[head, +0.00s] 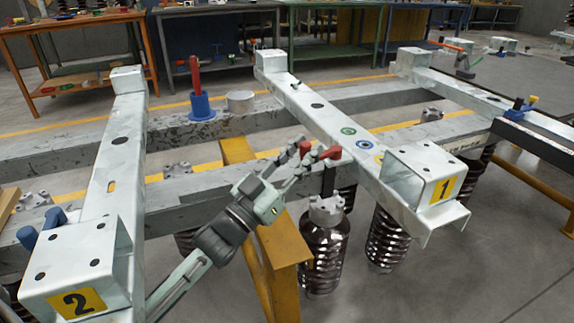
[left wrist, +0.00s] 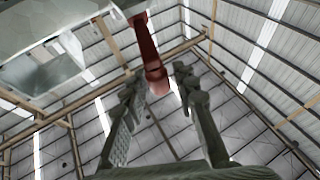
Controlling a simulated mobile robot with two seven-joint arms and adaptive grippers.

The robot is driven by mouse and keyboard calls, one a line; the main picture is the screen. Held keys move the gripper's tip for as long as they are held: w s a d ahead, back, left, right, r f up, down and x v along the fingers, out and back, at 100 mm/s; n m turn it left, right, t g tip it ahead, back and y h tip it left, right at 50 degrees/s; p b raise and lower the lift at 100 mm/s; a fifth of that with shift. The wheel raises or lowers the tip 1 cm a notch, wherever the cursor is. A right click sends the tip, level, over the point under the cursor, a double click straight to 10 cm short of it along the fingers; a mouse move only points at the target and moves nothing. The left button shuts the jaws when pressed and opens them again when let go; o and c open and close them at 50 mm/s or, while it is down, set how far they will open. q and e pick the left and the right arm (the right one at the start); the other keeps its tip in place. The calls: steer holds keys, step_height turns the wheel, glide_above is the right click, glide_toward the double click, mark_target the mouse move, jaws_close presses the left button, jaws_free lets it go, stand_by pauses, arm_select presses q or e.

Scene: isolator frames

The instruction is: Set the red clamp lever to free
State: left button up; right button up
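A red lever (head: 332,152) sits on a dark upright clamp post (head: 328,180) above a ribbed insulator, beside the beam marked 1. My left gripper (head: 306,156) is at this lever, with its fingers spread and partly covering it. Another red lever (head: 195,75) stands upright on a blue base (head: 200,107) on the rear beam. My right gripper is out of view.
A white beam with a yellow 1 plate (head: 443,189) runs just right of the gripper. A beam with a 2 plate (head: 78,303) is at the left. A yellow trestle (head: 268,225) stands below my arm. Workbenches line the back.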

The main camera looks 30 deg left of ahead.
arm_select(q)
steer(key=v, duration=1.1)
steer(key=shift+s, duration=0.2)
steer(key=shift+f, duration=0.1)
steer(key=shift+c, duration=0.5)
